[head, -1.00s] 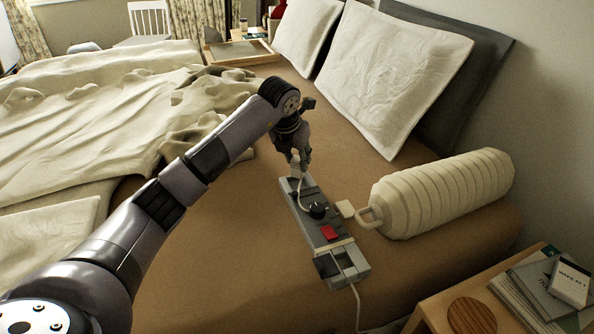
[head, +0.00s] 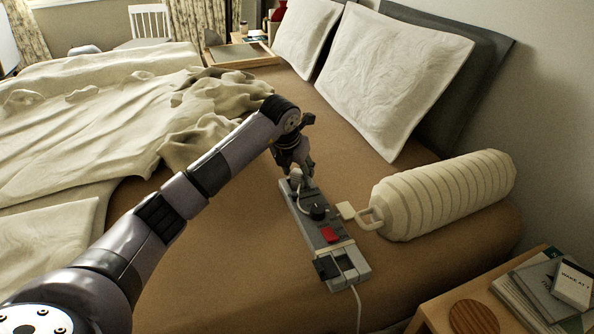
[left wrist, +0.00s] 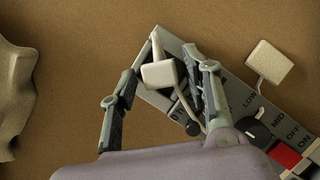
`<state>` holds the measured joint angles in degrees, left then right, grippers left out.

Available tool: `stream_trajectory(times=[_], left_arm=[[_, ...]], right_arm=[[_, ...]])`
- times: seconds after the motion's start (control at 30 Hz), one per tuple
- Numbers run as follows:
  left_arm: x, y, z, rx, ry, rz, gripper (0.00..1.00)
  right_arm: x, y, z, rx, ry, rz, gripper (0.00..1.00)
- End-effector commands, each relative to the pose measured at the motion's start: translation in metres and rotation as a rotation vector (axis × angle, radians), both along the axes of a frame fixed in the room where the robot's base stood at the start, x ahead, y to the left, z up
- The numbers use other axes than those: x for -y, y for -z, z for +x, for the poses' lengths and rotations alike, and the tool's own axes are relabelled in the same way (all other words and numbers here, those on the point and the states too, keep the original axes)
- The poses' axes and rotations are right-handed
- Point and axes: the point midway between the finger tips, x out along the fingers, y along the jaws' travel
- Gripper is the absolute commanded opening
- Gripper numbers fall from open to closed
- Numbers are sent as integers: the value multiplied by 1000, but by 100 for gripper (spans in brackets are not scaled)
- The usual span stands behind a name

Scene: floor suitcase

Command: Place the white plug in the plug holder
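The white plug (left wrist: 159,74) is between the two fingers of my left gripper (left wrist: 161,78), over the far end of a grey strip-shaped holder (left wrist: 175,42). Slim gaps show on both sides of the plug, so the fingers look open around it. In the head view, my left gripper (head: 297,174) points down at the far end of the holder (head: 303,220). The plug's lower part is hidden; I cannot tell how far it sits in the holder. A white cord runs from the plug along the holder. My right gripper is not in view.
The holder lies on the brown bed, with a black knob (head: 318,211) and a red switch (head: 330,235). A small pale square piece (head: 345,209) and a cream bolster (head: 440,196) are to its right. A wooden nightstand (head: 425,316) stands at the lower right.

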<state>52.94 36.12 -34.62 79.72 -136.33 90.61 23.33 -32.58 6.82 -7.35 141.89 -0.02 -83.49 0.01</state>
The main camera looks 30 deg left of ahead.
Motion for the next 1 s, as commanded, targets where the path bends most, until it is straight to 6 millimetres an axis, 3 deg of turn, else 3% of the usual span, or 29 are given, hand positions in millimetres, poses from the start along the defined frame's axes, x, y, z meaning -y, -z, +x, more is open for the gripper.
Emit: stream_trajectory(times=[0.4, 0.6, 0.8, 1.0], left_arm=[[0, -5, 0, 1, 0, 0, 48], [0, -41, -13, 5, 1, 2, 48], [1, -81, -30, 4, 1, 2, 48], [2, -107, -42, 2, 0, 0, 48]], right_arm=[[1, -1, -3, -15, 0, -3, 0], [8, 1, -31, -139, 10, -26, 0], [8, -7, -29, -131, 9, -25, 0], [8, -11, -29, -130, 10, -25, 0]])
